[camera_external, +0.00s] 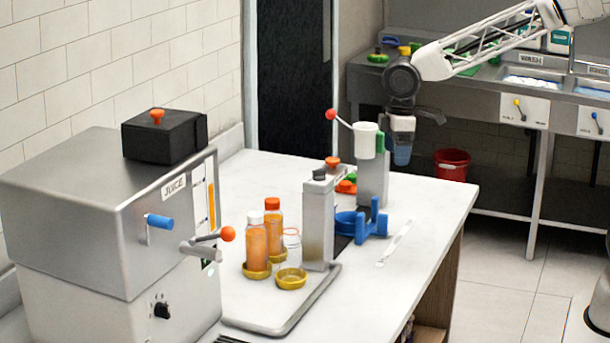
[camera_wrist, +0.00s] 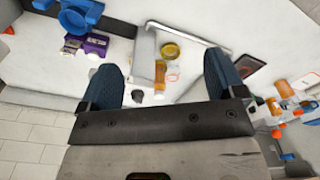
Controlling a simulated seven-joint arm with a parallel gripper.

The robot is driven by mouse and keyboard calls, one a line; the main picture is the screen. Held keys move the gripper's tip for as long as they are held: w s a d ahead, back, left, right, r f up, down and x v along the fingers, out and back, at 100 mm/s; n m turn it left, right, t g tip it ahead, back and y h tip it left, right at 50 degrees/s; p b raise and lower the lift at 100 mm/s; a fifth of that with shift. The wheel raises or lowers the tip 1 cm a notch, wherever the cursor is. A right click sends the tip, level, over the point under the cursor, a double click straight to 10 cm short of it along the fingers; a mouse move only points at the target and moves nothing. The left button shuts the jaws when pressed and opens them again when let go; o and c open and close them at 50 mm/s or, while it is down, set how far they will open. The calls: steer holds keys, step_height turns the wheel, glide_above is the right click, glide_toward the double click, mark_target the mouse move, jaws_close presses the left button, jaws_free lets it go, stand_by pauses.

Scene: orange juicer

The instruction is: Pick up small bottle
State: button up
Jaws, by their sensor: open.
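Two orange-filled bottles stand on the tray in the external view: a white-capped bottle (camera_external: 257,243) in front and an orange-capped bottle (camera_external: 273,225) behind it. An empty clear container (camera_external: 292,246) is beside them. I cannot tell which of these is the small bottle. My gripper (camera_external: 402,155) is raised near the counter's far end, well right of the bottles and apart from them. In the wrist view my gripper (camera_wrist: 163,78) is open, with blue fingers apart. A small orange bottle (camera_wrist: 160,77) appears in the gap between them, at a distance.
The tray (camera_external: 310,297) holds yellow dishes (camera_external: 291,279) and a grey post (camera_external: 318,220). A blue holder (camera_external: 362,223) and a white dispenser (camera_external: 366,140) stand between the bottles and my gripper. A large juice machine (camera_external: 100,210) is at left. The front right counter is mostly clear.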

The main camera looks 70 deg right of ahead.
steer(key=w+a+f+n+g, duration=0.1)
steer(key=w+a+f, duration=0.3)
steer(key=w+a, duration=0.15)
steer(key=w+a+f+n, duration=0.2)
steer(key=w+a+f, duration=0.25)
steer(key=w, duration=0.25)
glide_above(291, 239)
steer(key=w+d, duration=0.1)
steer(key=d, duration=0.1)
step_height(291, 239, down, 6)
steer(key=shift+w+r, duration=0.15)
steer(key=shift+f, duration=1.3)
steer(key=shift+f, duration=0.1)
steer(key=shift+s+a+f, duration=0.1)
steer(key=shift+f, duration=1.15)
steer(key=shift+s+f, duration=0.1)
steer(key=shift+f, duration=1.15)
steer(key=shift+c, duration=0.3)
